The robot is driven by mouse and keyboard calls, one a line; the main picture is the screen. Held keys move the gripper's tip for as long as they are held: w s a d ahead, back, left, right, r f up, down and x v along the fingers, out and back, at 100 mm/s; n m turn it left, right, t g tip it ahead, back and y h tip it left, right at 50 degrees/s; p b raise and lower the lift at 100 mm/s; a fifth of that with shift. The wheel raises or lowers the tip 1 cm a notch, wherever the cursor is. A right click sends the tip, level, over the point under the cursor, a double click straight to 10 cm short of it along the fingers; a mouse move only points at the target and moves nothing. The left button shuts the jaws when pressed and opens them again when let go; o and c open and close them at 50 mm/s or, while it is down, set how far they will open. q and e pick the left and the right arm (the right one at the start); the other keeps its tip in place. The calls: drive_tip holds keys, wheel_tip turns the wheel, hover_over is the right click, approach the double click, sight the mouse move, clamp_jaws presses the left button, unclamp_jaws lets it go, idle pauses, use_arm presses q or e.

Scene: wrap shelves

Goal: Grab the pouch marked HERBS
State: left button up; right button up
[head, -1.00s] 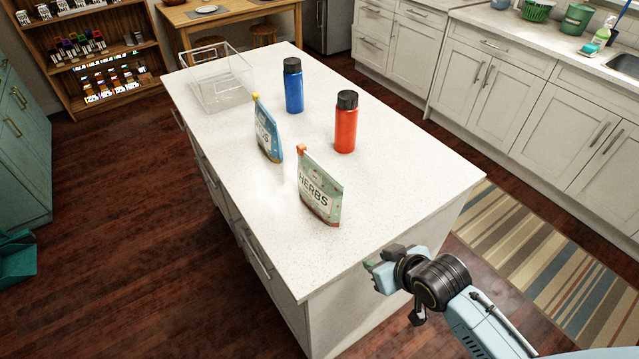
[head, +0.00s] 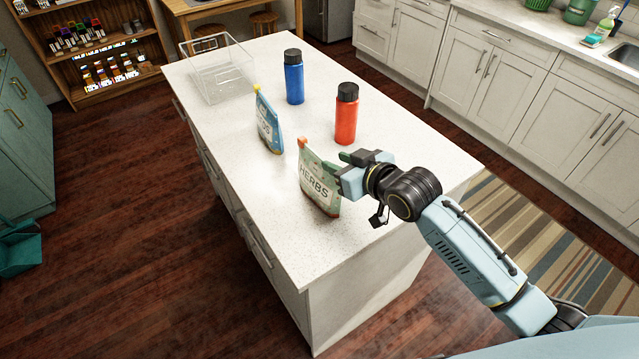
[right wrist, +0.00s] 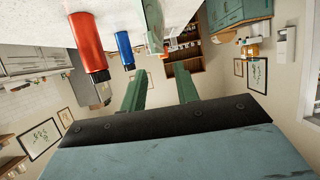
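The pouch marked HERBS (head: 315,186) is pale green with an orange cap at its top corner. It stands upright near the front of the white island, its label facing left. My right gripper (head: 346,166) is at the pouch's right side and hides part of its right edge. In the right wrist view, the green fingers (right wrist: 160,88) are spread apart with nothing gripped. The pouch (right wrist: 153,28) shows there nearly edge-on, ahead of the fingertips and cut by the top edge. I cannot tell whether gripper and pouch touch. My left gripper is not in view.
On the island (head: 262,215) a blue pouch (head: 268,126) stands behind the HERBS pouch. A red bottle (head: 346,117) and a blue bottle (head: 294,80) stand farther back. A clear bin (head: 222,78) sits at the far left corner. The island's front end is clear.

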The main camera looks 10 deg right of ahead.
sight(320, 157)
drive_tip(key=shift+f+x, duration=0.1)
drive_tip(key=shift+x, duration=1.2)
drive_tip(key=shift+f+x, duration=0.15)
drive_tip(key=shift+x, duration=1.15)
drive_tip(key=shift+s, duration=0.15)
clamp_jaws()
